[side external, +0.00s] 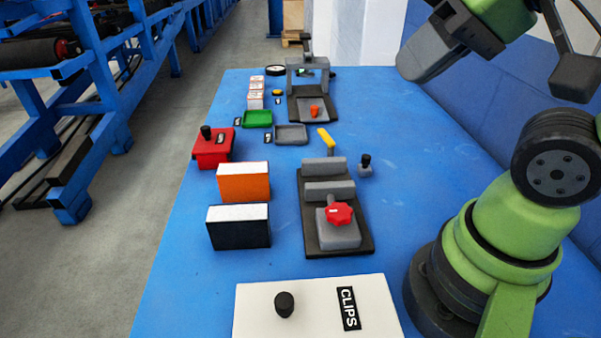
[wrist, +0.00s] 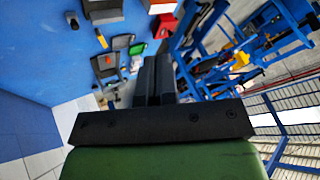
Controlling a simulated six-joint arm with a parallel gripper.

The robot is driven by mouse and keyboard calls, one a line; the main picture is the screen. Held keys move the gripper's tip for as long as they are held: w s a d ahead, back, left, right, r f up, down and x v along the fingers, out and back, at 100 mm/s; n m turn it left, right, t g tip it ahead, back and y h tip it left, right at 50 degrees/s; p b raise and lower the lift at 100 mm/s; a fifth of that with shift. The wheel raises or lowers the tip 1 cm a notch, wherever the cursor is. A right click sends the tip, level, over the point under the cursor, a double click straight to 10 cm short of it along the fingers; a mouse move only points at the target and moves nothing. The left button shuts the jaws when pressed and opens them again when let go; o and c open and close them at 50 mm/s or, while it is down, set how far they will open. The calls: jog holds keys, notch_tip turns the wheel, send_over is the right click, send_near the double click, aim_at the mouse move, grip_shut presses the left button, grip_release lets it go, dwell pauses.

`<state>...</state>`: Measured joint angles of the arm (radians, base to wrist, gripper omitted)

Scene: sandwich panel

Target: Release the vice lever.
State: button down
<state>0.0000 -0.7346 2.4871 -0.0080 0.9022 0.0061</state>
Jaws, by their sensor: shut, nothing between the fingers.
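The vice is a grey block assembly on a dark base plate (side external: 310,240), right of the orange box in the side view. A yellow lever (side external: 326,139) sticks out from its far end, angled up and to the left. A red star knob (side external: 340,214) sits on its near end. In the wrist view the yellow lever (wrist: 101,38) shows small, beside the dark vice (wrist: 103,12). My gripper (side external: 412,68) is high at the upper right, well apart from the vice. Its fingers (wrist: 155,62) are together with nothing between them.
Left of the vice stand an orange box (side external: 243,186), a dark box (side external: 239,232) and a red block with a black knob (side external: 212,152). A small knobbed post (side external: 366,168) stands close right of the lever. A grey fixture (side external: 310,78) stands behind. A CLIPS panel (side external: 260,318) lies in front.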

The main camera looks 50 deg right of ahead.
jog(key=w+d+f+m+g+h, duration=0.1)
jog(key=w+d+f+g+h, duration=0.15)
jog(key=w, duration=0.55)
jog(key=w+d+f+m+g+h, duration=0.1)
jog(key=w+d+f+h, duration=0.2)
jog(key=w, duration=0.5)
jog(key=w+d+f+m+g+h, duration=0.15)
jog(key=w+f, duration=0.25)
jog(key=w, duration=0.5)
jog(key=w+d+f, duration=0.1)
jog(key=d+f, duration=0.2)
jog(key=f, duration=0.3)
jog(key=w+d+f+h, duration=0.1)
jog(key=w+d+f, duration=0.1)
jog(key=d+f, duration=0.2)
jog(key=w+d+f+g+h, duration=0.1)
jog(key=d+f, duration=0.2)
jog(key=f, duration=0.5)
jog(key=shift+w+d+f, duration=0.4)
jog(key=shift+s+d, duration=0.4)
jog(key=shift+d, duration=0.2)
jog(key=shift+s+d, duration=0.35)
jog(key=shift+d, duration=0.25)
jog(key=shift+d, duration=0.15)
